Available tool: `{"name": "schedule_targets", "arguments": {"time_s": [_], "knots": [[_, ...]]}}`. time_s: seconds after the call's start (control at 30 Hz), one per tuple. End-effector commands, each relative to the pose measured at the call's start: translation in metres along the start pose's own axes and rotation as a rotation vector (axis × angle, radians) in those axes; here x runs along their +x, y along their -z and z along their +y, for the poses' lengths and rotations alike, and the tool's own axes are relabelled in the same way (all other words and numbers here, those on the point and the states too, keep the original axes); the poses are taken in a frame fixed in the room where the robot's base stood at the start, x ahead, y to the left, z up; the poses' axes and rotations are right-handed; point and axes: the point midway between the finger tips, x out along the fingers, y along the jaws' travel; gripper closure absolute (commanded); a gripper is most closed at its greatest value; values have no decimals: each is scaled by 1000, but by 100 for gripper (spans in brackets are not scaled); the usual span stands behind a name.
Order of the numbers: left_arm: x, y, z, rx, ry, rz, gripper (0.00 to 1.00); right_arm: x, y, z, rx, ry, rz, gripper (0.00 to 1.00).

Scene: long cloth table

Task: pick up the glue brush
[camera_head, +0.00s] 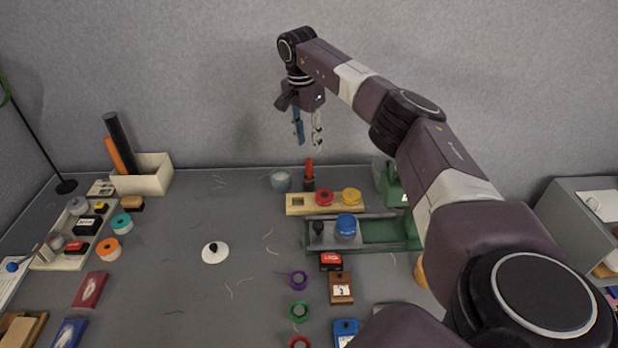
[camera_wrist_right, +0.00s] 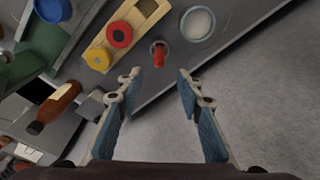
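What looks like the glue brush (camera_head: 309,168) has a red handle and stands upright in a small dark holder (camera_head: 309,184) near the table's back edge. Its red end also shows in the right wrist view (camera_wrist_right: 161,58), just beyond the fingertips; its lower part is hidden in the holder. My right gripper (camera_head: 307,138) is open and empty, pointing down above the red handle. In the right wrist view its two blue-padded fingers (camera_wrist_right: 160,84) are spread apart, with nothing between them. My left gripper is not in view.
A jar with pale contents (camera_head: 280,181) stands just left of the holder. A wooden block (camera_head: 297,208) with red and yellow lids is in front. A green tray (camera_head: 378,230) lies to the right. A white box (camera_head: 157,174) holds rolls at left. The left-centre table is mostly clear.

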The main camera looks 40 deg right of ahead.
Motion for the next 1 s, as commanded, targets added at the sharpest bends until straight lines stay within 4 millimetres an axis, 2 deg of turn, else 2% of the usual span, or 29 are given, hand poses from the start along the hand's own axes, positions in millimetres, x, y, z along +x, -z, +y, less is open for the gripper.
{"name": "schedule_targets", "arguments": {"time_s": [0.37,0.6,0.73,0.93,1.0], "knots": [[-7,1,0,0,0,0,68,37,-3,1,0,-3,-1,66],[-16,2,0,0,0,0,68,72,-7,1,1,-1,-1,66],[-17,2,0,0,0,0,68,79,-7,1,2,0,0,66],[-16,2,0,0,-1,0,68,80,-7,1,1,1,0,66],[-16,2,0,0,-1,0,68,80,-7,1,1,1,0,74]]}}
